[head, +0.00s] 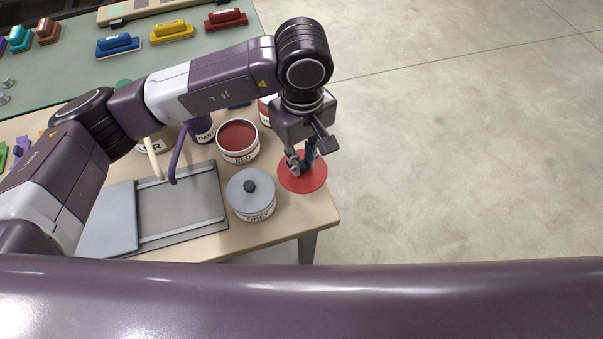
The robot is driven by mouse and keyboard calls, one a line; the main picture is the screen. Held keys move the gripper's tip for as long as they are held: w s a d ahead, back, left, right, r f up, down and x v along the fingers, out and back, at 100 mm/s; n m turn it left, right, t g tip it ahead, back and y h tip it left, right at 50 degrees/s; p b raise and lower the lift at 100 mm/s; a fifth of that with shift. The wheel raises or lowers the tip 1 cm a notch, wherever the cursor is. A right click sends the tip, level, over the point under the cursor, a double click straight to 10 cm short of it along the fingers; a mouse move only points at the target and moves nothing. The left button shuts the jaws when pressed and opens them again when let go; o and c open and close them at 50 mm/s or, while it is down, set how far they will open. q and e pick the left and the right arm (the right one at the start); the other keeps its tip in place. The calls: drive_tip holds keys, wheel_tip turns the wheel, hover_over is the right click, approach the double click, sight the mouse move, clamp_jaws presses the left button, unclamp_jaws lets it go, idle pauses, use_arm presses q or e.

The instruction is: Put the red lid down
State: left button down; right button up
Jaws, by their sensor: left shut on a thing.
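The red lid (302,183) is a flat round disc at the right edge of the near table. My left gripper (305,165) points down over it and is shut on it; the fingers hide its middle. The lid overlaps the table's edge in the picture, and I cannot tell whether it touches the table top. An open can labelled RED (238,157) stands to the left of the lid, with dark red inside. My right gripper is not in view.
A grey can (253,212) with a black-knobbed lid stands left of the red lid. A grey tray (180,207) lies further left. More cans stand behind, partly hidden by my arm. Bare table top shows near the front corner.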

sight(302, 164)
use_arm(q)
wheel_tip(302, 164, down, 4)
drive_tip(key=shift+r+p, duration=0.1)
drive_tip(key=shift+p, duration=0.2)
wheel_tip(302, 164, down, 4)
drive_tip(key=shift+f+p, duration=0.25)
drive_tip(key=shift+p, duration=0.3)
drive_tip(key=shift+f, duration=0.2)
drive_tip(key=c, duration=1.8)
unclamp_jaws()
drive_tip(key=shift+r, duration=0.1)
